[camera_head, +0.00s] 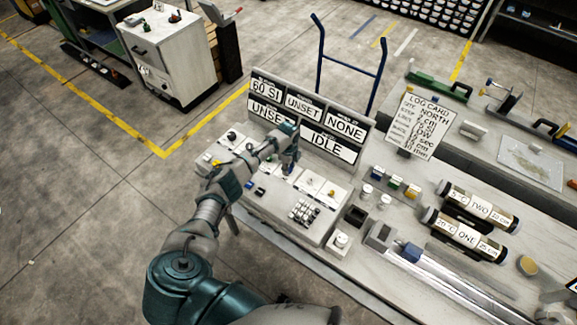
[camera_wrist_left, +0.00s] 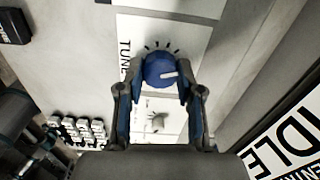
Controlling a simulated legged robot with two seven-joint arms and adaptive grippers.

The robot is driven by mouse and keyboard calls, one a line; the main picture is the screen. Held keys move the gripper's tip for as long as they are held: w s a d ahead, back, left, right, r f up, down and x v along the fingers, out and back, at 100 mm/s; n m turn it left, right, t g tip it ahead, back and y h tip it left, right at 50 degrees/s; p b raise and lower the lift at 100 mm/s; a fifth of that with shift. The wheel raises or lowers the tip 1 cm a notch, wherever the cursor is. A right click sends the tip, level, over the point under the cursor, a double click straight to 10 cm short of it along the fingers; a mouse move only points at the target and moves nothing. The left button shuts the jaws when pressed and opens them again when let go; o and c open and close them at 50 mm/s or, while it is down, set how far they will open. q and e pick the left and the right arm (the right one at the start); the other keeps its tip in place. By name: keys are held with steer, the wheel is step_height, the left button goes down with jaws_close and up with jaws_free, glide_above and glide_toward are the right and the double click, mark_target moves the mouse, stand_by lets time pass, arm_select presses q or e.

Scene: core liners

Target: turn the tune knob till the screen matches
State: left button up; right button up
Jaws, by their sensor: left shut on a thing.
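The blue tune knob (camera_wrist_left: 160,70) has a white pointer and sits on a white plate marked TUNE with black tick marks, in the left wrist view. My left gripper (camera_wrist_left: 159,88) has its two fingers on either side of the knob and is shut on it. In the head view my left gripper (camera_head: 289,163) reaches down to the console (camera_head: 280,222) and hides most of the knob. The screen (camera_head: 325,146) behind it reads 60 SI, UNSET, NONE, UNSET and IDLE. The log card (camera_head: 418,124) stands right of the screen, with NORTH on it; its smaller lines are hard to read. My right gripper is not in view.
A keypad (camera_head: 303,211) is on the console. Two labelled tubes, TWO (camera_head: 479,208) and ONE (camera_head: 464,234), lie on the bench at right. Small jars and coloured blocks (camera_head: 394,181) stand between. A blue hand truck (camera_head: 350,70) stands behind the screen.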

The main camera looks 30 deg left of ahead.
arm_select(q)
steer(key=n+p, duration=0.2)
steer(key=n, duration=0.3)
steer(key=shift+r, duration=0.1)
steer(key=shift+w+n+p, duration=0.15)
steer(key=shift+n+p, duration=0.55)
steer(key=shift+n, duration=1.6)
steer(key=shift+a, duration=0.1)
steer(key=o, duration=1)
steer(key=shift+c, duration=0.2)
steer(key=shift+o, duration=1)
step_height(320, 180, up, 12)
steer(key=shift+f, duration=0.2)
steer(key=shift+w, duration=0.1)
